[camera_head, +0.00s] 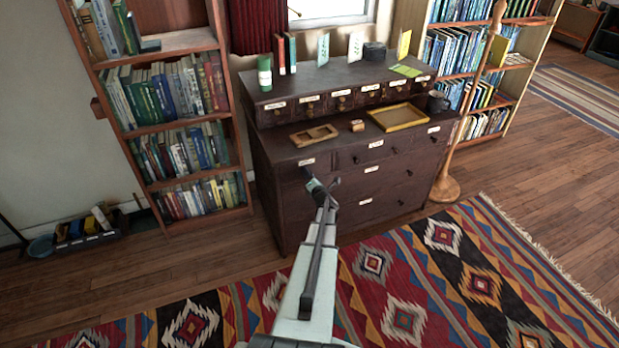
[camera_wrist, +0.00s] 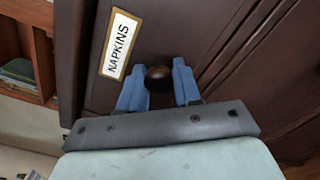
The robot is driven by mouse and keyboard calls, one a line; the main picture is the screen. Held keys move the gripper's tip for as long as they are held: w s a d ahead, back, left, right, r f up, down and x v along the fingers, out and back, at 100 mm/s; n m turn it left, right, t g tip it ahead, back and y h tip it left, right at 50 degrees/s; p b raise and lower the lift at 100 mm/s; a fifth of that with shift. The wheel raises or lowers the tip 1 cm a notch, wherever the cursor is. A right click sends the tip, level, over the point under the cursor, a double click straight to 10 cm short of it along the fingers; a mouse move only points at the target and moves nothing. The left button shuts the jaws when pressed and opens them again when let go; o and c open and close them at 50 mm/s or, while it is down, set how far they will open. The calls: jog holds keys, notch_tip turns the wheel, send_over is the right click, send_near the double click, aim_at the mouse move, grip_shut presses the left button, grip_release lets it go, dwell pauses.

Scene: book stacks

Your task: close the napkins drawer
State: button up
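The napkins drawer (camera_wrist: 95,90) has a dark brown front with a white "NAPKINS" label in a brass frame, seen close up and tilted in the wrist view. Its round dark knob (camera_wrist: 158,76) sits between the two blue fingers of my gripper (camera_wrist: 159,86). The fingers stand apart, one on each side of the knob; whether they press on it is not clear. In the head view my gripper (camera_head: 315,186) is at the upper left drawer of the dark dresser (camera_head: 290,205), and my arm partly hides that front. How far the drawer stands out cannot be told.
The dresser top holds a wooden compartment tray (camera_head: 314,136), a small box (camera_head: 357,126), a yellow-rimmed tray (camera_head: 398,117) and a dark mug (camera_head: 436,101). Bookcases stand left (camera_head: 180,130) and right. A wooden stand (camera_head: 445,187) is at the dresser's right. A patterned rug (camera_head: 440,270) covers the floor in front.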

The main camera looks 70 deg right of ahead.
jog(key=o, duration=0.5)
jog(key=shift+w+d, duration=0.15)
jog(key=shift+c, duration=0.2)
jog(key=v, duration=1.4)
jog(key=a+f+n+g+y, duration=0.2)
jog(key=a+f+n+y, duration=0.25)
jog(key=a+n, duration=0.55)
jog(key=a+f+n+g+y, duration=0.1)
jog(key=a+f+n+y, duration=0.45)
jog(key=n, duration=0.75)
jog(key=a+f+n+g+y, duration=0.25)
jog(key=a+n+y, duration=0.35)
jog(key=a+n, duration=0.55)
jog(key=s+a+f+n+g+h, duration=0.1)
jog(key=a+n+g, duration=0.6)
jog(key=a, duration=1.5)
jog(key=s+a+f+n+g+h, duration=0.1)
jog(key=a+f+n+g, duration=0.3)
jog(key=a+n, duration=1)
jog(key=a+g+h, duration=0.1)
jog(key=a+g, duration=0.2)
jog(key=a, duration=0.4)
jog(key=shift+s+a+f, duration=0.25)
jog(key=shift+a, duration=0.1)
